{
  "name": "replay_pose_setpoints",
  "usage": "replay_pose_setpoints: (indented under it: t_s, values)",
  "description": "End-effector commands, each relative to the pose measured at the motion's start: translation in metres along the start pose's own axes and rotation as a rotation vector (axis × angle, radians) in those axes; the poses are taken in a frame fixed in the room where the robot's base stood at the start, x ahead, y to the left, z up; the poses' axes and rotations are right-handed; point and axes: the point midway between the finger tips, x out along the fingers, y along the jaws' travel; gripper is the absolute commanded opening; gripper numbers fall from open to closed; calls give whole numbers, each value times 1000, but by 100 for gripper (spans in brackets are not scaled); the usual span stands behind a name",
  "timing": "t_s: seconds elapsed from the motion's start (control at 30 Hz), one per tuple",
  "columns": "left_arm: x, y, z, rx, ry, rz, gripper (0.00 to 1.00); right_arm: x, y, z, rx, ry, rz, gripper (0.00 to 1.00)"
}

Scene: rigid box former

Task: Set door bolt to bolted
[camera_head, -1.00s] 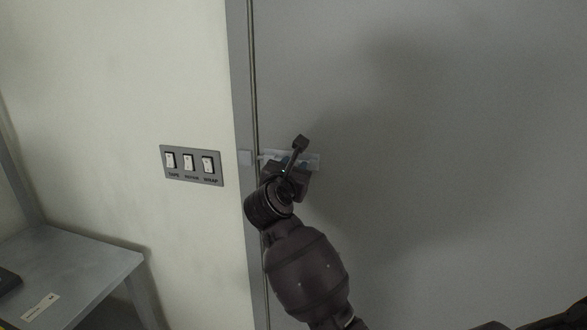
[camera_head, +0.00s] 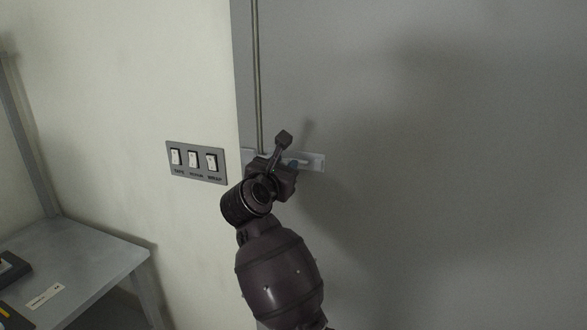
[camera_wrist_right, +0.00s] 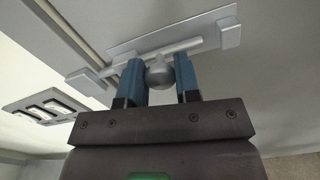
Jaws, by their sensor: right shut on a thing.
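The door bolt is a light grey plate (camera_head: 315,162) with a sliding rod on the grey door (camera_head: 430,120), close to the frame. In the right wrist view its round knob (camera_wrist_right: 158,75) sits between the blue fingers of my right gripper (camera_wrist_right: 158,88), which is shut on it. The rod (camera_wrist_right: 120,67) crosses the door gap and its left end appears to meet the keeper block (camera_wrist_right: 88,82); how deep it enters is unclear. In the head view my right gripper (camera_head: 277,170) covers the knob and most of the rod. My left gripper is out of view.
A panel of three white switches (camera_head: 196,161) is on the wall left of the door frame; it also shows in the wrist view (camera_wrist_right: 50,108). A grey table (camera_head: 80,265) stands at lower left. The door to the right is clear.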

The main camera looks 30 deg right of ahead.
Motion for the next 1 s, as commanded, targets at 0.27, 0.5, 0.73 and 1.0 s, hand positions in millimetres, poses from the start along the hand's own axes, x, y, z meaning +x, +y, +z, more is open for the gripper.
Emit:
replay_pose_setpoints:
  t_s: [0.27, 0.5, 0.73, 1.0]
  values:
    - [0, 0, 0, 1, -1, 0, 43, -1, 1, -1, -2, 2, -1, 0]
    - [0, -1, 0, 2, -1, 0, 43, -1, 2, -1, -1, 2, 0, 53]
    - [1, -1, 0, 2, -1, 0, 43, -1, 2, 0, -1, 1, 0, 56]
    - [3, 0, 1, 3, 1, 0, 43, -6, 5, -2, 1, 1, 0, 56]
